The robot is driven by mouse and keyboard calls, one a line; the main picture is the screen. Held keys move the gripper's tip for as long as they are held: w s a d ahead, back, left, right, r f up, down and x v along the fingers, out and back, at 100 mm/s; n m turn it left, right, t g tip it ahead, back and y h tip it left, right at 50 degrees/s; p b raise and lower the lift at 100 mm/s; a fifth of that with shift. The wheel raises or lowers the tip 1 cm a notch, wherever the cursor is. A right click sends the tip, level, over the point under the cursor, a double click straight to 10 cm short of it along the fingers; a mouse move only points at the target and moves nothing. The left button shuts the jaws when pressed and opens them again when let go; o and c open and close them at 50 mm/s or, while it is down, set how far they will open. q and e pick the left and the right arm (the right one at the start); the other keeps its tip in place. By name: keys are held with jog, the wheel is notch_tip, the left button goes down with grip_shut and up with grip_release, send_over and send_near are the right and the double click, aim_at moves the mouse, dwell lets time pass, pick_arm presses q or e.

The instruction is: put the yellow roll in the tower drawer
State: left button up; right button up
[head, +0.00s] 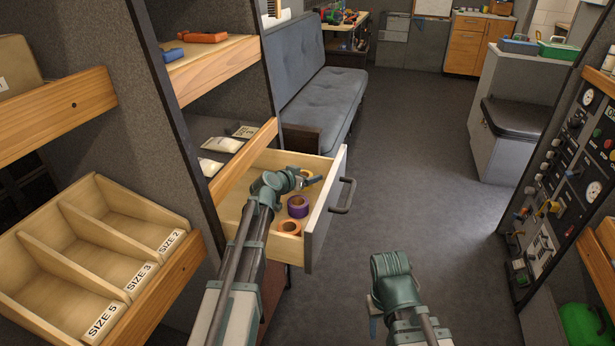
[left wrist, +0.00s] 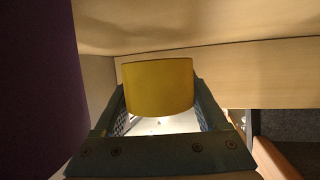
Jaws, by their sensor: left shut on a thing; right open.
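The tower drawer (head: 323,222) is pulled open in the head view, its front panel and dark handle facing the aisle. My left gripper (head: 308,182) reaches over the open drawer. In the left wrist view the yellow roll (left wrist: 158,86) sits between its two fingers, which are shut on it, with pale drawer walls close around. In the head view the roll is mostly hidden by the gripper. A purple roll (head: 298,206) and an orange roll (head: 289,228) are in the drawer. My right gripper (head: 374,320) is open and empty, low over the aisle.
The purple roll fills the left edge of the left wrist view (left wrist: 40,90). Shelves with labelled bins (head: 110,250) stand at left. A grey sofa (head: 315,85) is behind the drawer. A control panel (head: 565,180) is at right. The aisle floor (head: 420,170) is clear.

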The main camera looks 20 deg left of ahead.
pick_arm(q)
jog(key=shift+f, duration=0.35)
jog(key=shift+s+d+b, duration=0.1)
jog(key=shift+b, duration=0.3)
jog(key=o, duration=1.1)
jog(key=shift+s, duration=0.1)
jog(key=shift+r+p, duration=0.3)
jog(key=shift+p, duration=0.25)
jog(key=p+v, duration=0.2)
jog(key=v, duration=0.3)
jog(key=p+v, duration=0.2)
jog(key=v, duration=0.3)
jog(key=shift+s+r, duration=0.15)
jog(key=shift+r, duration=0.2)
jog(key=shift+s+a+r+p, duration=0.2)
jog(key=shift+s+a+p, duration=0.2)
jog(key=shift+s, duration=0.15)
